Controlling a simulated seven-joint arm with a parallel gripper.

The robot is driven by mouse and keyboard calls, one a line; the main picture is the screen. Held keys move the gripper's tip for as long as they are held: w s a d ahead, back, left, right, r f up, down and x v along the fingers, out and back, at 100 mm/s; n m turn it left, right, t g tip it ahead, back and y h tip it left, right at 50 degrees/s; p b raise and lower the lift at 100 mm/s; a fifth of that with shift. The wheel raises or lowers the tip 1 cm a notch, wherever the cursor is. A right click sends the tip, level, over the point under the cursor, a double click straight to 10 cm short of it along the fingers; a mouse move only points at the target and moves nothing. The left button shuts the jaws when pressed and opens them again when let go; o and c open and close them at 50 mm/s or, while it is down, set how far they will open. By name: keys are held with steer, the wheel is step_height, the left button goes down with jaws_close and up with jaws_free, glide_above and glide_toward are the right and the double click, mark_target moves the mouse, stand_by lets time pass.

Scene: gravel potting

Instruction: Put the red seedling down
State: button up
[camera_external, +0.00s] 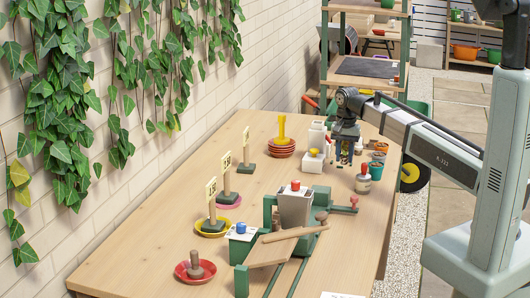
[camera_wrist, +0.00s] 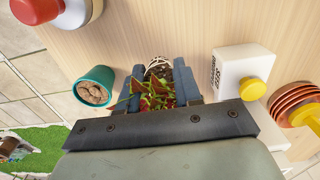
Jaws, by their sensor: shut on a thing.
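The red seedling (camera_wrist: 152,98), with red and green leaves, is between the two blue fingers of my gripper (camera_wrist: 158,82) in the wrist view. My gripper is shut on it. A dark, white-edged part shows at the seedling's far end, between the fingertips. In the external view my gripper (camera_external: 345,158) points down over the far right part of the table; the seedling is too small there to make out clearly. I cannot tell whether it touches the table.
A teal pot with brown pebbles (camera_wrist: 95,88) stands left of my gripper in the wrist view. A white box with a yellow knob (camera_wrist: 238,72) is to the right.

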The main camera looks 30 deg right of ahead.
mark_target(344, 164)
steer(key=shift+f, duration=2.7)
steer(key=shift+f, duration=0.15)
steer(key=o, duration=1)
step_height(344, 164, up, 12)
steer(key=shift+r, duration=0.15)
